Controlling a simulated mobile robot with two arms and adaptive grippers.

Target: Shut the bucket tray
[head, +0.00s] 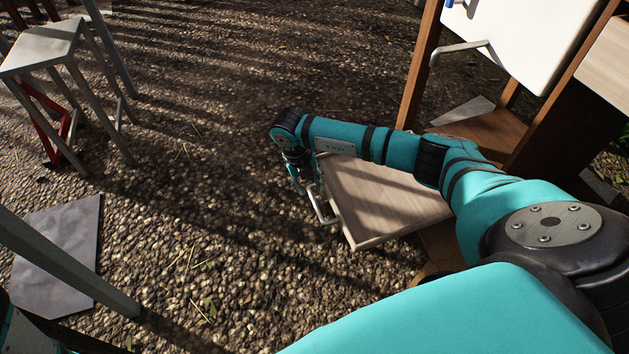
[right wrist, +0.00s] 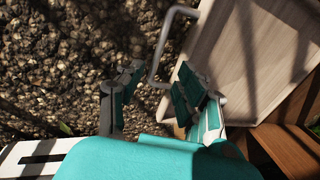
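The bucket tray (head: 385,200) is a pale wooden panel that stands out from a brown wooden cabinet, under my right arm in the head view. Its bent metal handle (head: 318,206) is on its left edge. My right gripper (head: 298,180) points down beside that handle. In the right wrist view, the right gripper (right wrist: 157,80) has its fingers spread apart. The handle (right wrist: 165,45) reaches in between them, with the tray (right wrist: 245,60) behind the right finger. I cannot tell whether a finger touches it. My left gripper is not in view.
A white door or panel with a metal handle (head: 460,48) hangs at the upper right on the brown wooden frame (head: 416,70). A grey stool (head: 45,48) stands at the upper left. A grey slab (head: 60,255) lies at the left. The gravel between is mostly clear.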

